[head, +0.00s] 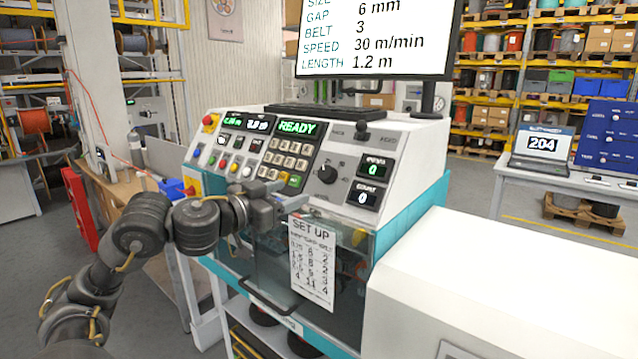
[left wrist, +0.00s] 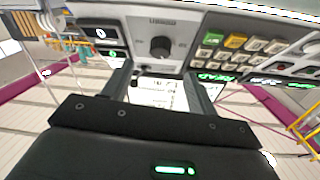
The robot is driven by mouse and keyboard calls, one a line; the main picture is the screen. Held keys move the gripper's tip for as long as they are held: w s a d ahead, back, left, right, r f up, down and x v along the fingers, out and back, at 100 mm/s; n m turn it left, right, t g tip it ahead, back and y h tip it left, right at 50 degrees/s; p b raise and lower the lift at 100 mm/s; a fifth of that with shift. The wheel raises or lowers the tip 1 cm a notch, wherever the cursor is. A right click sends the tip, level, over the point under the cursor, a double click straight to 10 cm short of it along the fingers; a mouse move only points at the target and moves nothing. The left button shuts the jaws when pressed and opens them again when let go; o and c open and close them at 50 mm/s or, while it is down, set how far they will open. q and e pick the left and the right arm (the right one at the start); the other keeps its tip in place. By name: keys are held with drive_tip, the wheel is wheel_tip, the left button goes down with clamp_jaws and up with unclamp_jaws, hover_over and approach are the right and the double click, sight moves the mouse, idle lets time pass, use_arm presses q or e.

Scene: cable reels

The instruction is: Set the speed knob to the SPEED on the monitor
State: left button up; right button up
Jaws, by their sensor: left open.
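The monitor (head: 375,40) at the top of the head view reads SPEED 30 m/min. A black round knob (head: 328,174) sits on the machine's sloping control panel, right of the keypad; its scale is too small to read. The same knob shows upside down in the left wrist view (left wrist: 160,47), beyond and between my fingers. My left gripper (head: 285,199) is in front of the panel, below and left of the knob, apart from it. In the left wrist view its two fingers (left wrist: 158,85) are spread with nothing between them. My right gripper is not in view.
The keypad (head: 286,160) and a green READY display (head: 297,127) lie left of the knob. Two small displays (head: 370,181) stand right of it. A SET UP sheet (head: 312,262) hangs on the front cover below. A keyboard (head: 310,112) lies on top of the machine.

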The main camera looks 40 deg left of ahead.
sight(323, 174)
use_arm(q)
drive_tip(key=w+p, duration=0.1)
drive_tip(key=w, duration=0.2)
drive_tip(key=w+p, duration=0.1)
drive_tip(key=w, duration=0.3)
drive_tip(key=w+r+p, duration=0.1)
drive_tip(key=w, duration=0.2)
drive_tip(key=shift+w+r, duration=0.1)
drive_tip(key=shift+w, duration=0.2)
drive_tip(key=c, duration=1)
